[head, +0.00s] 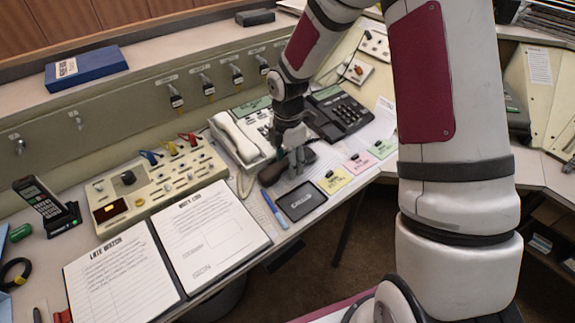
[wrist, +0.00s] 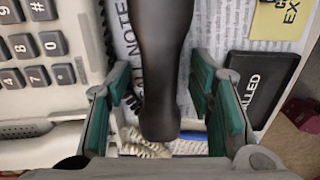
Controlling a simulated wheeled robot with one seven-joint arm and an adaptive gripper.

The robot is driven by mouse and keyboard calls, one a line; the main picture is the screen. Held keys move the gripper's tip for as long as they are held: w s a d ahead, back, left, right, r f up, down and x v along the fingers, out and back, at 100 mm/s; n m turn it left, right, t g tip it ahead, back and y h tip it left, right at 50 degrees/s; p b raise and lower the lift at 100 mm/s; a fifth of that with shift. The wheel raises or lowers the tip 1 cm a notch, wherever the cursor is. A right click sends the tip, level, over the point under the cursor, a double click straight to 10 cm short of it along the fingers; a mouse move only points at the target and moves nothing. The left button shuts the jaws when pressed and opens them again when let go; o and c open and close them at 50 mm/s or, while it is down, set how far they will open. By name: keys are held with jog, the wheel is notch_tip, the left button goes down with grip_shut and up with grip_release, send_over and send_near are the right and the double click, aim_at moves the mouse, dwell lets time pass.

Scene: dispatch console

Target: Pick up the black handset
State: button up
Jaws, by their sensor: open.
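The black handset (wrist: 163,50) lies lengthwise in the middle of the wrist view, its rounded end toward my gripper. My gripper (wrist: 162,80) is open, with one green-padded finger on each side of the handset and gaps between. In the head view my gripper (head: 291,168) points down at the dark handset (head: 307,152) on the desk, covering part of it. Paper with print lies under the handset, and a pale coiled cord (wrist: 143,142) shows near its end.
A cream phone (head: 240,138) stands left of my gripper and a black desk phone (head: 335,113) behind it. A black card (head: 302,201), a blue pen (head: 274,209) and coloured notes (head: 333,180) lie in front. An open binder (head: 212,236) is at left.

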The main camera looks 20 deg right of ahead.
grip_shut()
jog(key=shift+r, duration=0.1)
